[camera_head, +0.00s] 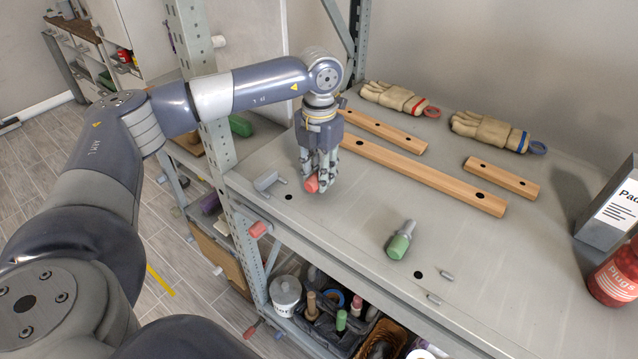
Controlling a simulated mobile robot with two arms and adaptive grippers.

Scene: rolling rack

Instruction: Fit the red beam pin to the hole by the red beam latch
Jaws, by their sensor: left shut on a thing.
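The red beam pin (312,184) is in the fingers of my left gripper (318,177). Its red end shows below the fingertips, above the shelf top; the fingers hide the rest of it. A red piece on the rack's front edge, which looks like the red beam latch (258,229), sits below and left of the gripper. A dark round hole (288,197) is in the shelf top near that latch. The pin is to the right of the hole and apart from it. My right gripper is not in view.
A small grey bracket (268,181) lies just left of the hole. A green-ended pin (401,240) lies on the shelf (340,228), near a second hole (418,274). Wooden bars (430,177) and gloves (398,98) lie behind. A rack post (214,135) stands left.

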